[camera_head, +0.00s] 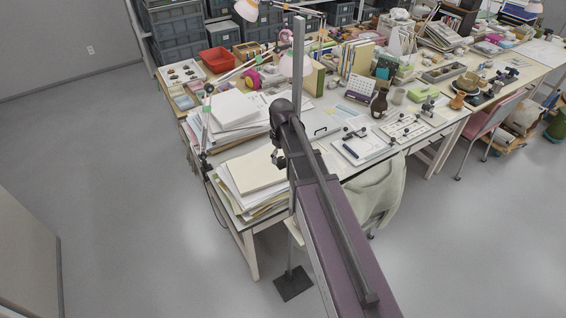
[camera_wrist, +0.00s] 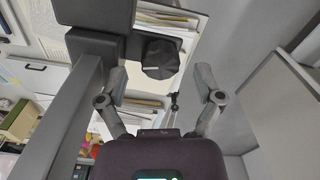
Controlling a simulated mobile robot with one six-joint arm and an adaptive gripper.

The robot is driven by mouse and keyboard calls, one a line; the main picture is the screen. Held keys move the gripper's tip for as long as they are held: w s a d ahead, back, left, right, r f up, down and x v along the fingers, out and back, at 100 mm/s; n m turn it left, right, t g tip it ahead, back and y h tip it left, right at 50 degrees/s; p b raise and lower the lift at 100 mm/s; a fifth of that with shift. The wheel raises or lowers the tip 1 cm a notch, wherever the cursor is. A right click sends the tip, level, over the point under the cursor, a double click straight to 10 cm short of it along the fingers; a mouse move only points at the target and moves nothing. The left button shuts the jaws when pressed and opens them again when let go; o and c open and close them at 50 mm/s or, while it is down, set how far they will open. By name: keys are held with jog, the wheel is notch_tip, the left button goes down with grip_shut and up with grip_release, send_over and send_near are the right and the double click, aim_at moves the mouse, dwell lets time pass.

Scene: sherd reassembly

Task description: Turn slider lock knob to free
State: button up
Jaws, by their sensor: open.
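In the wrist view a dark, faceted lock knob (camera_wrist: 160,59) sticks out beside a dark slider block (camera_wrist: 92,44). The block sits on a grey post (camera_wrist: 78,115). The post also shows in the head view (camera_head: 298,60), rising in front of the table. My gripper (camera_wrist: 161,72) is open, with one finger on each side of the knob. A gap shows between the knob and each finger in the picture; I cannot tell the depth between them. In the head view my gripper (camera_head: 279,158) is small and dark beside the post, and the knob cannot be made out.
Stacks of paper (camera_head: 254,172) lie on the table close by my gripper. A lamp arm (camera_head: 207,125) stands at the table's left edge. The post's dark foot plate (camera_head: 293,284) is on the floor. A chair with a pale cloth (camera_head: 375,195) stands right of my arm. The left floor is clear.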

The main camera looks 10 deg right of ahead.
jog(key=shift+f+b, duration=0.4)
jog(key=shift+f, duration=0.2)
jog(key=c, duration=1.1)
jog(key=shift+d, duration=0.3)
jog(key=shift+c, duration=0.4)
jog(key=shift+a, duration=0.25)
